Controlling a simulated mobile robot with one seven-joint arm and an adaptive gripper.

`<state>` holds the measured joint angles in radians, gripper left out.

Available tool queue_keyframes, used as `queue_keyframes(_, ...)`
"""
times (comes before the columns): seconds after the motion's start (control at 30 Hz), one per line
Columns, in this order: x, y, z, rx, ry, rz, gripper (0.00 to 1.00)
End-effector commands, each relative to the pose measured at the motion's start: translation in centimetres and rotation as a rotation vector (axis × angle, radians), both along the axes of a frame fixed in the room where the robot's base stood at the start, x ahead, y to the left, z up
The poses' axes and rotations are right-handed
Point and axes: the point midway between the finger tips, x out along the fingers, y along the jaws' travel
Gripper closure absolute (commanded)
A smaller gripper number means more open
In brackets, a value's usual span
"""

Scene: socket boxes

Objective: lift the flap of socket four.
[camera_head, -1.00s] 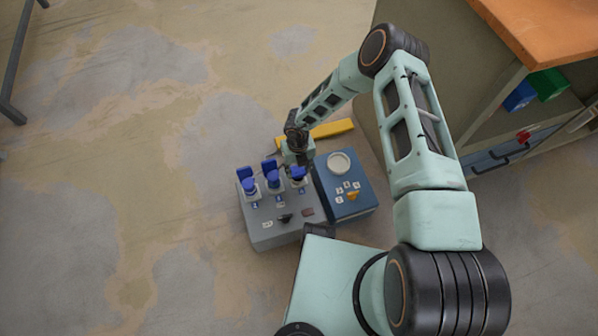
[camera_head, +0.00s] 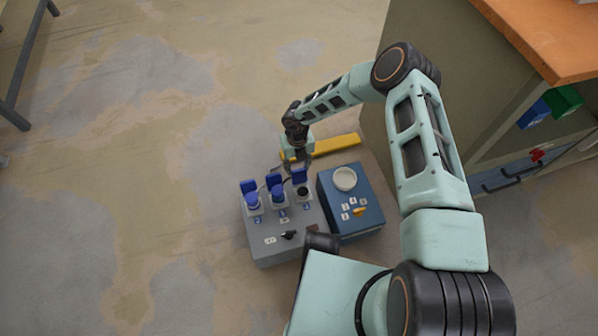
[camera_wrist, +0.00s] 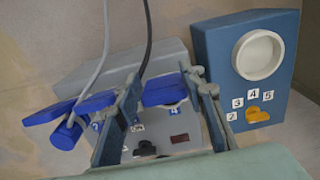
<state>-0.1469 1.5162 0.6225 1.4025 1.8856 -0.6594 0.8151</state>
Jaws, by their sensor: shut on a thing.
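A grey socket box (camera_head: 283,240) stands on the floor with three blue sockets in a row. The rightmost, socket four, shows its label 4 (camera_wrist: 174,112) in the wrist view. Its blue flap (camera_head: 299,176) stands up, with a dark opening (camera_head: 303,191) in front of it in the head view. The flap also shows between my fingers in the wrist view (camera_wrist: 163,91). My gripper (camera_head: 303,160) is at this flap from behind and above, shut on it. The fingers partly hide the neighbouring sockets in the wrist view.
A blue box (camera_head: 360,218) with a round white disc (camera_head: 344,179), number labels and a yellow knob (camera_head: 359,211) stands close on the right. A yellow bar (camera_head: 335,146) lies behind. A cabinet with an orange top (camera_head: 545,40) is at right.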

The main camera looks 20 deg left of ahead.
Motion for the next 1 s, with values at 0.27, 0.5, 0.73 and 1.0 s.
queue_keyframes(0.27,0.68,0.49,-0.09,-0.005,0.014,0.000,0.89)
queue_keyframes(0.5,0.48,0.32,-0.18,-0.010,0.018,-0.001,0.62)
queue_keyframes(0.73,0.42,0.26,-0.22,-0.011,0.019,-0.001,0.47)
queue_keyframes(1.0,0.44,0.26,0.23,-0.011,0.019,-0.001,0.47)
